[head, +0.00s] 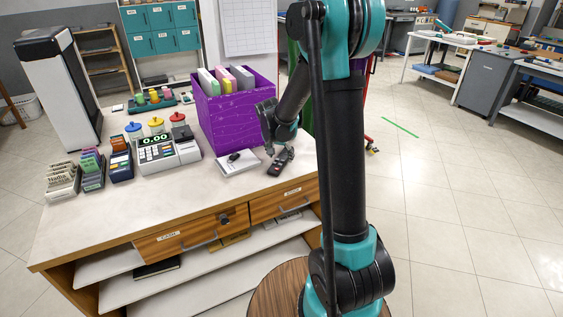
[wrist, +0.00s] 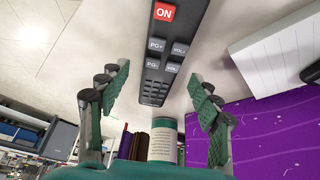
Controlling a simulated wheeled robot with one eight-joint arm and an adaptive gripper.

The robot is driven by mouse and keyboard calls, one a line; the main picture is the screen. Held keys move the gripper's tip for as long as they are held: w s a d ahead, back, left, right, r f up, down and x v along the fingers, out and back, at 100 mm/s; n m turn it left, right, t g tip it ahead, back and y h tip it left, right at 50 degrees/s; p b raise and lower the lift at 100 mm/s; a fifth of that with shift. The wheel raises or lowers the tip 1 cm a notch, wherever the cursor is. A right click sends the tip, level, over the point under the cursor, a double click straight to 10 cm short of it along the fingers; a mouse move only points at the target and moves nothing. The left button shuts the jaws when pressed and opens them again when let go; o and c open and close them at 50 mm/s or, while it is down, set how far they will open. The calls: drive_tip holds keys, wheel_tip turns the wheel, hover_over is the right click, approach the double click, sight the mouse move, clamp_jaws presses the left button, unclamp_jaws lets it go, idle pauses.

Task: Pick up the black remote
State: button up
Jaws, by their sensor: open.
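The black remote (head: 281,162) lies on the counter near its right end, to the right of a white pad. In the wrist view the remote (wrist: 166,45) runs down from the top edge, with a red ON button and grey PG and VOL buttons. My gripper (wrist: 160,92) is open, with a green-padded finger on each side of the remote's lower end. The fingers appear apart from the remote. In the head view my gripper (head: 275,132) is just behind the remote, between it and the purple box; its fingertips are hard to make out.
A white pad (head: 228,166) with a small black item on it lies left of the remote. A purple box (head: 240,126) with folders stands behind. A cash register (head: 168,152) and card holders are further left. The counter's front edge is close to the remote.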

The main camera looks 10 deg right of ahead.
drive_tip(key=shift+x, duration=0.85)
drive_tip(key=c, duration=1.3)
drive_tip(key=shift+r, duration=0.1)
drive_tip(key=shift+c, duration=0.2)
